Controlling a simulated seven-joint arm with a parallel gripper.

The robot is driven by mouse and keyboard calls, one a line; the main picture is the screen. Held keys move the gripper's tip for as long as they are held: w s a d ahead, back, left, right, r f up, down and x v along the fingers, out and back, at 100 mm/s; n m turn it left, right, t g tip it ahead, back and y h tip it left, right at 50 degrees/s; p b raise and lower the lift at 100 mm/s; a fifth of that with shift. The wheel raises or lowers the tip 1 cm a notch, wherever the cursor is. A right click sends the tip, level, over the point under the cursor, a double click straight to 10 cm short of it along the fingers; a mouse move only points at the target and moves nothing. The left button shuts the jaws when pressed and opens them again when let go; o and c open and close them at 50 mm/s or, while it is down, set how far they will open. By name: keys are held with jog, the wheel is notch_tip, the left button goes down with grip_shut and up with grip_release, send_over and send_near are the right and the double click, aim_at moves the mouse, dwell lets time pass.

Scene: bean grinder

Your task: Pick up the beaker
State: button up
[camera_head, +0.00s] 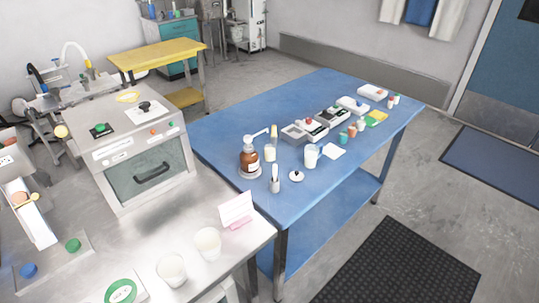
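A pale beaker-like vessel (312,157) stands upright on the blue table (335,215), near its middle. Two translucent white cups, also beaker-like, stand upright near the front edge of the steel counter (120,225): a left cup (172,271) and a right cup (207,243). I cannot tell which of these vessels the task means. Contents are too small or pale to make out. My gripper does not show in this view, so its place relative to them is unknown.
A brown bottle (249,160), a small lidded dish (296,176) and several small devices and jars share the blue table. A folded white card (236,210) stands near the counter's right corner. A boxy metal machine (145,150) stands behind the cups.

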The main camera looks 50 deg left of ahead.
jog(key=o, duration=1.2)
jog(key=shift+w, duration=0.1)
